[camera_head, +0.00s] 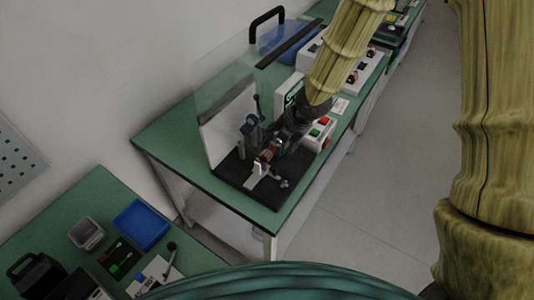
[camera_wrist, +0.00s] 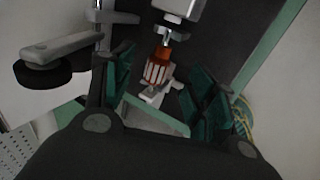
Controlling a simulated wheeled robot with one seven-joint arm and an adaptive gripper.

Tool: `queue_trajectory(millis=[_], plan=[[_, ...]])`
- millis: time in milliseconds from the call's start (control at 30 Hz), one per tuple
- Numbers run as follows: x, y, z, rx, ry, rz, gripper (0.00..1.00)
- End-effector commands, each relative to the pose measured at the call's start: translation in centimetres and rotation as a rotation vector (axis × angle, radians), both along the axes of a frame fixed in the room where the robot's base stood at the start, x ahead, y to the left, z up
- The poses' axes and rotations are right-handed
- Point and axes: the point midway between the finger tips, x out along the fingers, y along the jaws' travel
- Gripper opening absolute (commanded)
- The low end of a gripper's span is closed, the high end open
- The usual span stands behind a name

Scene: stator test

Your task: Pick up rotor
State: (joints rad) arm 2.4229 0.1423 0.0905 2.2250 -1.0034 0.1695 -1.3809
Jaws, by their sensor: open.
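The rotor (camera_wrist: 156,72) has a copper-orange top and a striped silver-and-orange body. In the wrist view it sits between a metal holder (camera_wrist: 172,32) and a light-coloured support (camera_wrist: 160,91). My gripper (camera_wrist: 158,86) is open, with one green-padded finger on each side of the rotor in the picture. I cannot tell whether the rotor lies fully between the pads or a little beyond them. In the head view the rotor (camera_head: 267,153) is a small orange-brown piece on the test fixture, and my gripper (camera_head: 275,146) is right beside it, partly hiding the fixture.
A lever (camera_wrist: 65,48) with a black knob is close to my left finger. A button box (camera_head: 320,130) stands to the right. A blue tray (camera_head: 142,224) lies on the nearer bench.

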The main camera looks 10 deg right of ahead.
Motion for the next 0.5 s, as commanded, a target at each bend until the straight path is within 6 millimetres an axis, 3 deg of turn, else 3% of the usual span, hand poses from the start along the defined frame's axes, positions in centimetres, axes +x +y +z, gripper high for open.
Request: queue_trajectory(millis=[500], plan=[[0.5, 1.4, -2.7, -0.002, 0.003, 0.004, 0.57]])
